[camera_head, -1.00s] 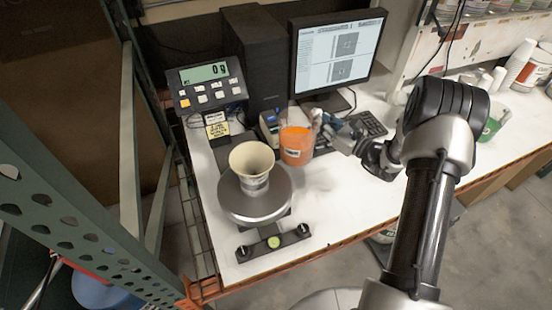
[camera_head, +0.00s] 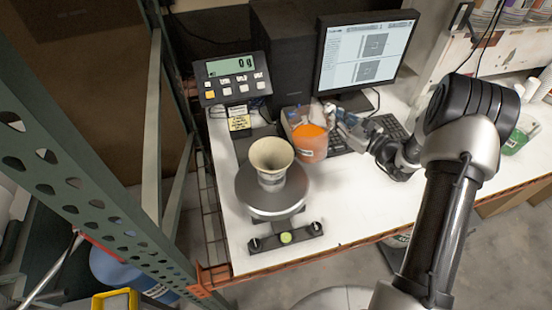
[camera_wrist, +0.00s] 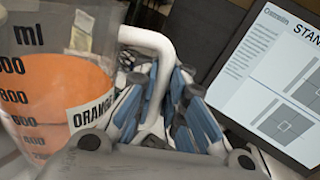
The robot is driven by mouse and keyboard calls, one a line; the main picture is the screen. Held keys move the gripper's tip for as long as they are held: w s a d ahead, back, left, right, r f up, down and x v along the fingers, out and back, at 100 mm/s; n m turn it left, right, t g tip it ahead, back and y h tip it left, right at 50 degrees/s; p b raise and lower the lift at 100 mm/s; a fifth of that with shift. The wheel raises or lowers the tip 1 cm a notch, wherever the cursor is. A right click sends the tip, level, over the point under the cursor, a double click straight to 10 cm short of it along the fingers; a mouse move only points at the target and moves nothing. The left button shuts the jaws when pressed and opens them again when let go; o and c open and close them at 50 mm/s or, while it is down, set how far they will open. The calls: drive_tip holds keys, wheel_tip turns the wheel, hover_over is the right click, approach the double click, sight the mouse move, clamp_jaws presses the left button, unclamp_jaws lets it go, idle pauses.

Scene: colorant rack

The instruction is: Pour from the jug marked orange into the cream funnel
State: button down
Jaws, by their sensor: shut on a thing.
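The jug marked orange (camera_head: 310,143) is a clear measuring jug with orange contents. In the wrist view its side (camera_wrist: 62,85) shows black measure marks and a label reading "ORANGE", partly cut off. My gripper (camera_head: 337,115) is shut on the jug's white handle (camera_wrist: 150,42), with blue-padded fingers around it in the wrist view (camera_wrist: 165,110). The jug is tilted somewhat, held just right of and behind the cream funnel (camera_head: 271,156). The jug's rim is apart from the funnel.
The scale display (camera_head: 235,77) reads 0 g. A monitor (camera_head: 365,55) and a keyboard (camera_head: 388,127) stand behind my gripper. A black computer tower (camera_head: 287,50) is behind the jug. A green container (camera_head: 518,138) is at the far right.

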sight(324, 111)
drive_tip(key=s+a+r+n+p, duration=0.1)
drive_tip(key=r+p, duration=0.1)
drive_tip(key=r, duration=0.1)
drive_tip(key=s+a+r+n+p, duration=0.1)
drive_tip(key=r+n+p, duration=0.1)
drive_tip(key=r, duration=0.2)
drive_tip(key=s+a+r+n+p, duration=0.1)
drive_tip(key=r+p, duration=0.1)
drive_tip(key=r, duration=0.1)
drive_tip(key=shift+a+r+n, duration=0.15)
drive_tip(key=shift+r+n, duration=0.2)
drive_tip(key=shift+n, duration=0.05)
drive_tip(key=shift+s+a+r+n+p, duration=0.35)
drive_tip(key=shift+a+r+n, duration=0.05)
drive_tip(key=shift+a+n, duration=0.1)
drive_tip(key=shift+d, duration=0.15)
drive_tip(key=shift+w, duration=0.1)
drive_tip(key=shift+s+r, duration=0.1)
drive_tip(key=shift+s, duration=0.1)
drive_tip(key=shift+w+a, duration=0.1)
drive_tip(key=shift+a, duration=0.15)
drive_tip(key=shift+n, duration=0.3)
